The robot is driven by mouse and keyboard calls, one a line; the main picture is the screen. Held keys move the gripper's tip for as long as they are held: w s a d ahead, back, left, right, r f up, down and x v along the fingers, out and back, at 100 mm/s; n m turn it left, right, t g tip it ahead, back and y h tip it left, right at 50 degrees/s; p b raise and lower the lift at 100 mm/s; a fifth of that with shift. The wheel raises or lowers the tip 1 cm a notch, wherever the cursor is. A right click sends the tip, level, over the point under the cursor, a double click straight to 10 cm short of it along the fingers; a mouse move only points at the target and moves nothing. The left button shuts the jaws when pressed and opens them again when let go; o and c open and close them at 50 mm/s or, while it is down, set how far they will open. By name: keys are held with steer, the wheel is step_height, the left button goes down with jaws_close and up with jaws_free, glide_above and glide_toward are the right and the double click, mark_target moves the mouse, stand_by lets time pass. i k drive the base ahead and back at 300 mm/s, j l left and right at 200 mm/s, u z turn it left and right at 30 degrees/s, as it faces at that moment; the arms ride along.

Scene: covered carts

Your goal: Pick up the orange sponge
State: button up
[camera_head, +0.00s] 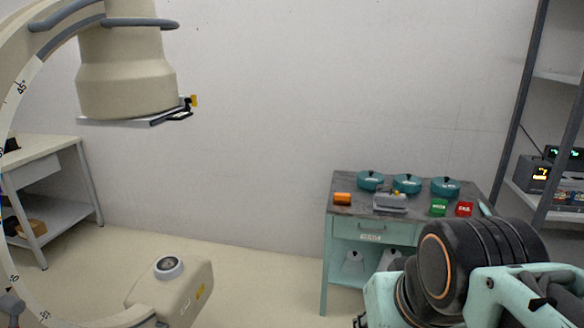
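The orange sponge (342,199) is a small orange block at the front left corner of the dark top of a teal cart (352,208). Nothing covers it, and no gripper is near it. My arm shows large at the lower right, in front of the cart. My gripper is not in view.
Several teal lidded pots, such as one at the back left (370,181), line the cart's rear. A grey metal object (390,203), a green box (438,207) and a red box (464,209) also sit on top. A beige C-shaped machine (125,75) fills the left side.

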mark_target(341, 198)
steer(key=i+j, duration=0.1)
steer(key=i, duration=1.05)
steer(key=i+j+z, duration=0.25)
steer(key=i+z, duration=0.15)
steer(key=i+j+z, duration=0.4)
steer(key=i, duration=0.15)
steer(key=i+j+z, duration=0.4)
steer(key=j, duration=0.15)
steer(key=i+j+z, duration=0.15)
steer(key=j, duration=0.3)
steer(key=j+z, duration=0.15)
steer(key=j, duration=0.3)
steer(key=i+j+z, duration=0.15)
steer(key=i+j, duration=0.05)
